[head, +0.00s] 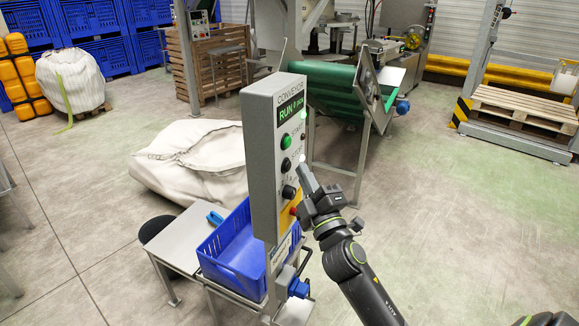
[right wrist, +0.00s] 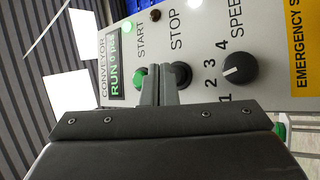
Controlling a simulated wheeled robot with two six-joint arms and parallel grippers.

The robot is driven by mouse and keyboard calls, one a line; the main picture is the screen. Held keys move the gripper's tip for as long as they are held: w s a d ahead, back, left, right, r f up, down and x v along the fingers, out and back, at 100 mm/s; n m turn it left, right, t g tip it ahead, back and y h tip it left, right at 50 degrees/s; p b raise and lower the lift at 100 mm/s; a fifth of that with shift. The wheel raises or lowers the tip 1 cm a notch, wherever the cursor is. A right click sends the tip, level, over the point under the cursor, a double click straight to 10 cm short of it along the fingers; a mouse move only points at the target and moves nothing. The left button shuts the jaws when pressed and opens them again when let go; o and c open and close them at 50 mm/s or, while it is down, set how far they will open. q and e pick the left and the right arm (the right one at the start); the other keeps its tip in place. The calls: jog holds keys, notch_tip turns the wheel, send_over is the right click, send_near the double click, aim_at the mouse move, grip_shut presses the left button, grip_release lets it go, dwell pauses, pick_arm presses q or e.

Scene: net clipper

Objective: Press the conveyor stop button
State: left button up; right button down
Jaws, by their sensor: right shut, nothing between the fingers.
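The grey conveyor control panel (head: 262,165) stands upright in the middle of the head view, with a green display reading RUN (head: 291,112). The black stop button (head: 286,167) sits below the green start button (head: 286,142). My right gripper (head: 303,166) is shut and empty, its tips close in front of the panel near the stop button. In the right wrist view the closed fingers (right wrist: 160,92) point at the panel between the green start button (right wrist: 138,77) and the stop button (right wrist: 183,75), partly overlapping the stop button's edge. I cannot tell whether they touch. My left gripper is not in view.
The speed knob (head: 289,192) and red emergency button (head: 293,211) lie below the stop button. A blue crate (head: 228,268) stands left of the panel. The green conveyor (head: 325,77) is behind. The floor to the right is open.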

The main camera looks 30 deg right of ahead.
jog(key=shift+w+a, duration=0.1)
jog(key=shift+w+a, duration=0.15)
jog(key=shift+w, duration=0.1)
jog(key=shift+w+a, duration=0.25)
jog(key=shift+w, duration=0.1)
dwell(0.9)
dwell(0.3)
jog(key=shift+s+d, duration=0.5)
jog(key=shift+s, duration=0.25)
jog(key=s+d+b, duration=0.1)
jog(key=s, duration=0.1)
jog(key=s+d+b, duration=0.1)
jog(key=s+d, duration=0.1)
